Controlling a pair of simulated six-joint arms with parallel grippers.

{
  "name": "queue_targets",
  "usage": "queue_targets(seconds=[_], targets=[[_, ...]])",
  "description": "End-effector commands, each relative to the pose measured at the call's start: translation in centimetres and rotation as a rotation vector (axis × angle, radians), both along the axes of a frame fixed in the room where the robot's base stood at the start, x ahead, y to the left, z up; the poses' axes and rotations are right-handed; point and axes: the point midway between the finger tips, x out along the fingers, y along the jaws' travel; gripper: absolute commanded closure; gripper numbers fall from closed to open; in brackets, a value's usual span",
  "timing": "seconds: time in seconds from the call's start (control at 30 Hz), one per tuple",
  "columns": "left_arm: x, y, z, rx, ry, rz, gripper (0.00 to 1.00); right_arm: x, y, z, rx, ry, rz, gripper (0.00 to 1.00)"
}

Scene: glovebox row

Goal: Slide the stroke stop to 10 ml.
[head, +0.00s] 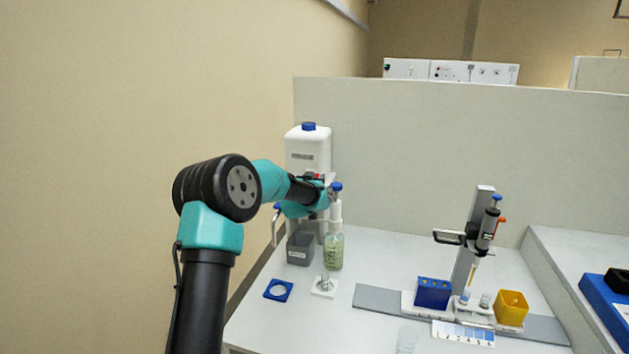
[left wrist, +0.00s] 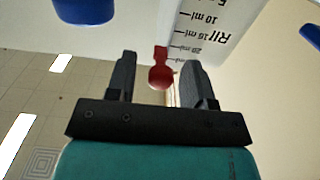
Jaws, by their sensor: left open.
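The red stroke stop (left wrist: 160,72) shows in the left wrist view, between the two fingers of my left gripper (left wrist: 160,76). The fingers are apart, with a gap visible on each side of the stop. A white scale (left wrist: 205,25) with 10, 15 and 20 ml marks is just above and to the right; the stop appears nearest the 20 ml end. In the head view my left gripper (head: 328,193) is at the dispenser, in front of the white bottle (head: 307,150) with a blue cap. My arm hides part of the dispenser, and the scale cannot be read there.
Below the dispenser stand a grey box (head: 300,249) and a clear bottle with greenish contents (head: 334,252). A blue ring holder (head: 278,290) and a white square base (head: 324,287) lie in front. A pipetting stand (head: 470,245) with blue and yellow blocks is at the right.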

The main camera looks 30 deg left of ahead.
Motion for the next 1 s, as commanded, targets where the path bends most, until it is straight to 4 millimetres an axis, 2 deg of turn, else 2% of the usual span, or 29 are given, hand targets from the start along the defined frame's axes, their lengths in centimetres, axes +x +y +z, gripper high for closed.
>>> queue_targets(seconds=[0.3,0.8,1.0], targets=[[0.13,0.04,-0.01,0.000,0.001,0.000,0.53,0.00,0.00,0.00,0.000,0.000,0.000,0.57],[0.11,0.04,0.00,0.000,0.000,0.000,1.00,0.00,0.00,0.00,0.000,0.000,0.000,0.57],[0.11,0.04,0.01,0.000,0.000,0.000,1.00,0.00,0.00,0.00,0.000,0.000,0.000,0.57]])
